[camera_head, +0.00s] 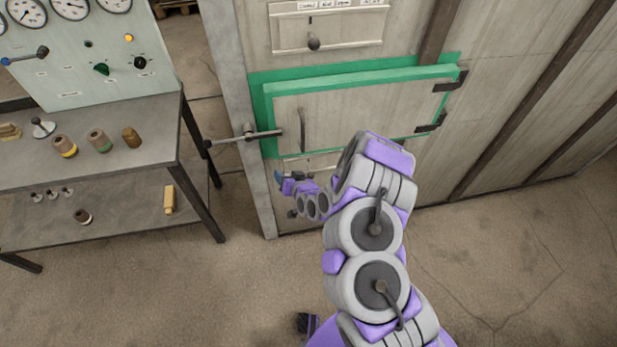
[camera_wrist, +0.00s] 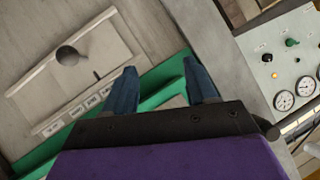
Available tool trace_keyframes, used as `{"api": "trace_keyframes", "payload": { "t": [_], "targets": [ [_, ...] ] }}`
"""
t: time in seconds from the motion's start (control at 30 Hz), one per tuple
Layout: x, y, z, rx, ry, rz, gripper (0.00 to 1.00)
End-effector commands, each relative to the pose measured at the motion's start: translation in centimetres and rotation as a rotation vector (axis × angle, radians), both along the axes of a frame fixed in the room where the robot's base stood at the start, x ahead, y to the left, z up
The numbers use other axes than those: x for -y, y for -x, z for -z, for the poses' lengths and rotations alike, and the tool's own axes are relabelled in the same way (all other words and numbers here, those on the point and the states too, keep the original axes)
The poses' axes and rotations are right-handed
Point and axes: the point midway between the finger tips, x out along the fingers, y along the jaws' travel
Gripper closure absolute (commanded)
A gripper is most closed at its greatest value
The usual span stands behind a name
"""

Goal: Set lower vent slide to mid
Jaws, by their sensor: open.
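The lower vent slide panel shows in the wrist view as a pale plate (camera_wrist: 97,60), turned in the picture, with a round dark knob (camera_wrist: 67,55) on it. Small white labels (camera_wrist: 76,112) run along its edge beside the green door frame. The label words are too small to read. My gripper (camera_wrist: 163,86) is open, with two blue fingers apart and nothing between them. The knob is off to the left of the fingers, not touched. In the head view my gripper (camera_head: 281,177) is by the lower left of the furnace door, and my arm hides most of the lower panel.
The green-framed door (camera_head: 350,77) has a long latch handle (camera_head: 243,138) jutting left near my gripper. An upper vent panel with its own knob (camera_head: 314,43) is above. A bench (camera_head: 150,150) with a gauge console (camera_head: 85,55) stands left. Floor at right is clear.

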Motion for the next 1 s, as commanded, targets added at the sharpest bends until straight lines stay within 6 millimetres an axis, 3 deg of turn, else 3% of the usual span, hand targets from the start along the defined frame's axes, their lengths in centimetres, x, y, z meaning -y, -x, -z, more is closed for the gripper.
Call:
{"api": "trace_keyframes", "payload": {
  "t": [0.03, 0.2, 0.5, 0.8, 1.0],
  "targets": [
    [0.7, 0.4, 1.9, 0.018, -0.001, 0.014, 0.43],
    [3.5, 1.2, 5.6, 0.123, -0.016, 0.056, 0.43],
    [9.0, 4.1, 10.1, 0.331, -0.004, 0.083, 0.43],
    [14.0, 7.0, 10.7, 0.509, 0.002, 0.055, 0.43],
    [15.0, 7.5, 10.4, 0.543, -0.001, 0.047, 0.43]
  ]
}}
